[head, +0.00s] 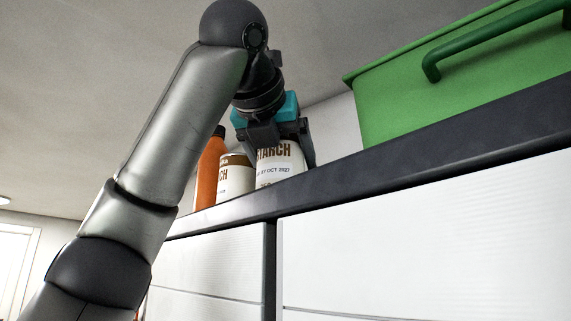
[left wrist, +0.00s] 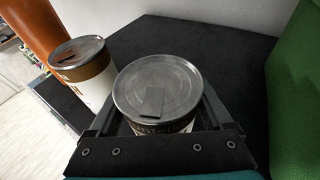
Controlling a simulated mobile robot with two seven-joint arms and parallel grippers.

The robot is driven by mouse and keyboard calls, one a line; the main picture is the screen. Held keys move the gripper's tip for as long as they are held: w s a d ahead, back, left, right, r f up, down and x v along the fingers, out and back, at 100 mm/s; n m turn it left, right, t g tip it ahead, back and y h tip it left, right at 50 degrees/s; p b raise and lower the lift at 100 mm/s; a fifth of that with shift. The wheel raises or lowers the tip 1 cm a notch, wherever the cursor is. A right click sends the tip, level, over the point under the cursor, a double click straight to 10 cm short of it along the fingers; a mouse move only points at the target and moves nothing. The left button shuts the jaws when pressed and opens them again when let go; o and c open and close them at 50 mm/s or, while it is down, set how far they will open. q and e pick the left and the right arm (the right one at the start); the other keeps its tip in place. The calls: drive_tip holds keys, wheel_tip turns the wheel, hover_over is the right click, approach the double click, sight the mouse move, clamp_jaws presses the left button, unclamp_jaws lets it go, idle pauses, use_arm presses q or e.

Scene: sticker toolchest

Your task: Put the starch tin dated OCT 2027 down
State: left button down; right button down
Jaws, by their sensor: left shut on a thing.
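The starch tin dated OCT 2027 (head: 279,168) is white with brown lettering and is at the dark shelf top in the head view. My left gripper (head: 281,150) is shut around it from above. In the left wrist view the tin's grey metal lid (left wrist: 158,88) sits between the fingers (left wrist: 160,110). The tin looks upright. Its base is hidden by the shelf's front edge, so I cannot tell if it touches the surface. My right gripper is in neither view.
A second starch tin (head: 235,175) stands just left of the held one, with an orange bottle (head: 208,172) beyond it. A green toolbox (head: 440,90) with a handle stands to the right. In the left wrist view, dark shelf surface (left wrist: 225,55) is clear behind the held tin.

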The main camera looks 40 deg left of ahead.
use_arm(q)
drive_tip(key=shift+c, duration=0.8)
unclamp_jaws()
drive_tip(key=shift+f, duration=0.1)
drive_tip(key=shift+o, duration=0.8)
